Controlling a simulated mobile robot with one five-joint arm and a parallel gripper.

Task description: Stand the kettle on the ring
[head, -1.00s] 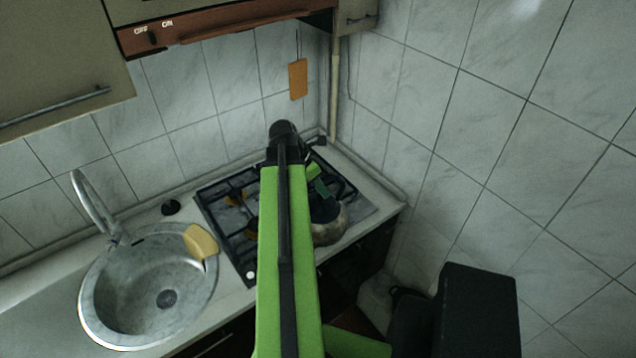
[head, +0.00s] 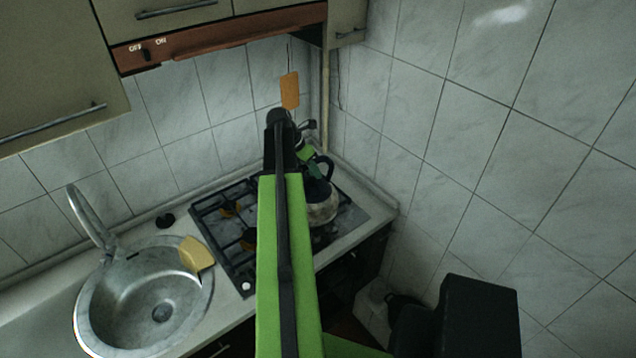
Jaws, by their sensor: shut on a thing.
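The kettle (head: 321,209) is a rounded, pale metallic pot with a dark upper part and a dark curved handle. It shows just right of my green arm, over the right part of the hob (head: 358,215). My gripper (head: 318,172) is shut on the kettle at its handle; the fingertips are small and partly hidden. The kettle looks upright. I cannot tell how far its base is above the hob. A brownish burner ring (head: 229,210) shows on the left of the hob, with another ring (head: 249,238) nearer; my arm and the kettle hide others.
A round steel sink (head: 140,305) with a tall faucet (head: 90,215) is on the left, a yellow cloth or sponge (head: 196,254) on its rim. Tiled walls close in behind and right. An orange board (head: 290,91) hangs behind. Cabinets and a brown hood (head: 220,38) are above.

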